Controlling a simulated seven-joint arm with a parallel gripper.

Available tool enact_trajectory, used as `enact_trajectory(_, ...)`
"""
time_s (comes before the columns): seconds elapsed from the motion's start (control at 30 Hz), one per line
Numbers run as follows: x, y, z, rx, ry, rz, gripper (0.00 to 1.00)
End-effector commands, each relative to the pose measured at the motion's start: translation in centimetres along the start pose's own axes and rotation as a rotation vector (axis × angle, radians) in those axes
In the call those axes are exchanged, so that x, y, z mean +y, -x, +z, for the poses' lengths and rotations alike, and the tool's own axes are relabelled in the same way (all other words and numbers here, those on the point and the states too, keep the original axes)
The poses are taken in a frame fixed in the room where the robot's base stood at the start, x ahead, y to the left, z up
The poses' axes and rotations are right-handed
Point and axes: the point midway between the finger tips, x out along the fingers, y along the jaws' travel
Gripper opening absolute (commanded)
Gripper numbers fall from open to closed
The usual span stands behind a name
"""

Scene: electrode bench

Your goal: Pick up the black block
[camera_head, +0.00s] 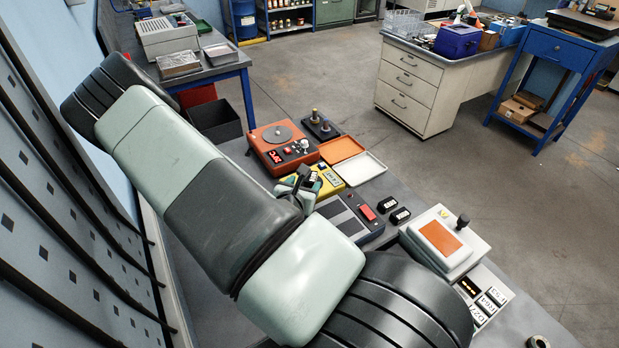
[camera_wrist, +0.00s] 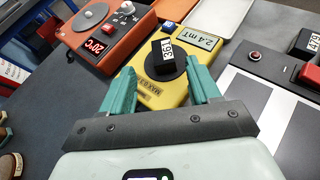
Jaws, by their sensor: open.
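A small black block (camera_wrist: 161,50) with a white label, seemingly "361", stands on the round dark pad (camera_wrist: 168,69) of a yellow meter (camera_wrist: 160,92) in the wrist view. My gripper (camera_wrist: 161,68) is open, its two teal fingers pointing toward the meter, with the pad and block between and just beyond the tips. I cannot tell how high the fingers are above the meter. In the head view my gripper (camera_head: 308,183) partly covers the yellow meter (camera_head: 329,181), and the block is hard to make out there.
An orange hotplate (camera_head: 268,148) stands beyond the meter. An orange tray (camera_head: 341,149) and a white tray (camera_head: 361,168) lie beside it. A dark device with a red button (camera_head: 367,212) and a white box with an orange pad (camera_head: 440,238) stand to the right.

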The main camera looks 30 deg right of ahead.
Motion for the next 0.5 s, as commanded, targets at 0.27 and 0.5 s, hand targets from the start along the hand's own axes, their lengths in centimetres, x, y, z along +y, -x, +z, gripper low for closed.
enact_trajectory(0.27,-0.5,-2.0,-0.1,-0.034,0.077,0.006,0.62)
enact_trajectory(0.5,-0.4,-4.7,0.0,-0.031,0.075,0.008,0.62)
